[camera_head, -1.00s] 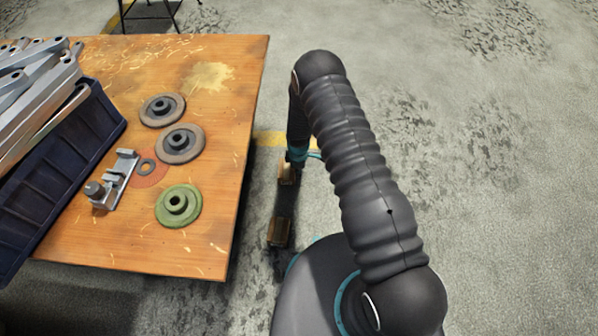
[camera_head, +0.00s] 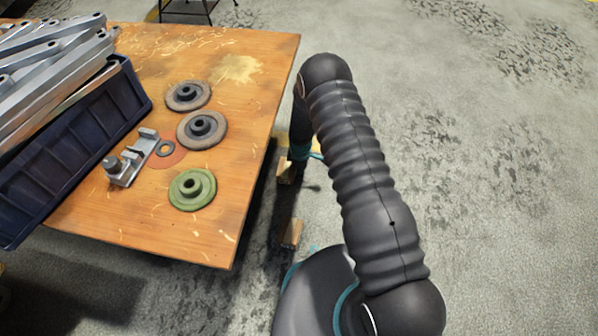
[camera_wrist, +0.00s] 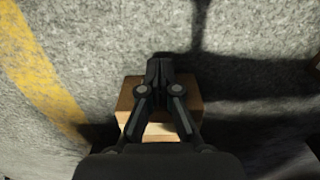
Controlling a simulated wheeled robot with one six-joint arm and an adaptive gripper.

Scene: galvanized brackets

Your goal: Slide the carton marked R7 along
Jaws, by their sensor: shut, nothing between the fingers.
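No carton marked R7 can be read in either view. In the wrist view a plain brown box-like block (camera_wrist: 186,88) sits on the floor behind and below my gripper (camera_wrist: 160,68). The fingers are shut together with nothing between them, and they hide the block's middle; I cannot tell whether they touch it. In the head view my arm comes down beside the table's right edge, and the gripper itself is hidden there. Two small brown blocks show near the arm, one upper (camera_head: 287,171) and one lower (camera_head: 291,232).
A wooden table (camera_head: 245,130) at left holds a dark blue bin (camera_head: 85,130) of metal brackets, a metal clamp (camera_head: 130,160), two brownish discs (camera_head: 202,130) and a green disc (camera_head: 192,189). A yellow floor stripe (camera_wrist: 45,80) runs at left in the wrist view. Floor at right is open.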

